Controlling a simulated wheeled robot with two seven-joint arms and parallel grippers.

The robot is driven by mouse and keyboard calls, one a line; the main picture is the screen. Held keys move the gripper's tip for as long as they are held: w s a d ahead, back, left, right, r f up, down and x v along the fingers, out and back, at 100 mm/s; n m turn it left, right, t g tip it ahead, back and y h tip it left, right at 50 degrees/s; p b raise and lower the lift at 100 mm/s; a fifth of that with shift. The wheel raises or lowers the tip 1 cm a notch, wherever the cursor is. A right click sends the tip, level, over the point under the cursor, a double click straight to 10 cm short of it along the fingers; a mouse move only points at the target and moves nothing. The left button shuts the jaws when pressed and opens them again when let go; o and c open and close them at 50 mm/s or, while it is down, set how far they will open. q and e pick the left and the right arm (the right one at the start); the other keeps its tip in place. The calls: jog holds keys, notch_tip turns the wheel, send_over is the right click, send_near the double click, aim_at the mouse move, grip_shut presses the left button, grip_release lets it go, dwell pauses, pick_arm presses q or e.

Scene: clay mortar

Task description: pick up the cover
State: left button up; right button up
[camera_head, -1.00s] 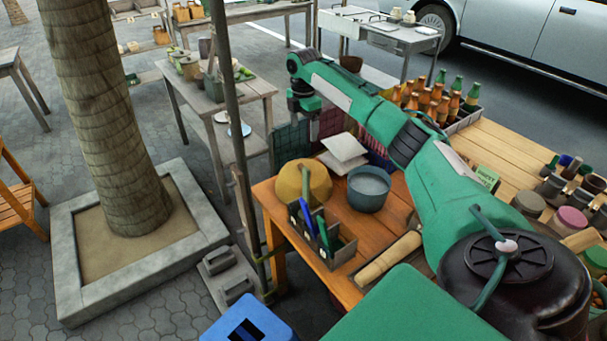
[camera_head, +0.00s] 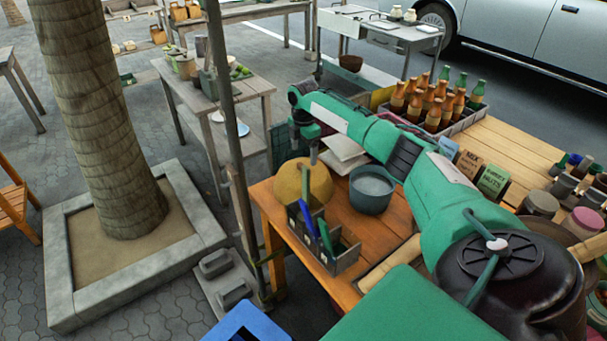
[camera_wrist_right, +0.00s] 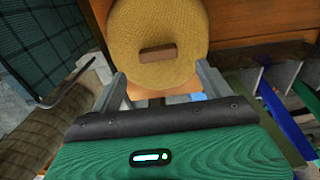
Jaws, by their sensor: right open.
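The cover is a round, tan-yellow woven-looking lid (camera_head: 318,186) with a brown handle on top. It lies at the left end of the orange wooden table (camera_head: 385,232). The right wrist view shows the cover (camera_wrist_right: 135,40) from above, with its handle (camera_wrist_right: 157,53) near the middle. My right gripper (camera_head: 312,155) is just above and behind the cover, pointing down. In the right wrist view its fingers (camera_wrist_right: 161,84) are open and apart at the near edge of the cover, with nothing held between them. My left gripper does not show.
A divided grey box (camera_head: 345,260) with blue and green items stands close in front of the cover. A blue-grey pot (camera_head: 371,197) and pale square sheets (camera_head: 343,148) sit to its right and behind. A thin post (camera_head: 232,110) rises to the left.

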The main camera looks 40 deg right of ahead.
aim_at(304, 163)
jog(key=shift+f, duration=0.5)
notch_tip(304, 163, down, 5)
jog(key=shift+w+r+p, duration=0.1)
jog(key=shift+r+p, duration=0.1)
jog(key=shift+p, duration=0.65)
jog(key=shift+c, duration=0.2)
jog(key=c, duration=1.4)
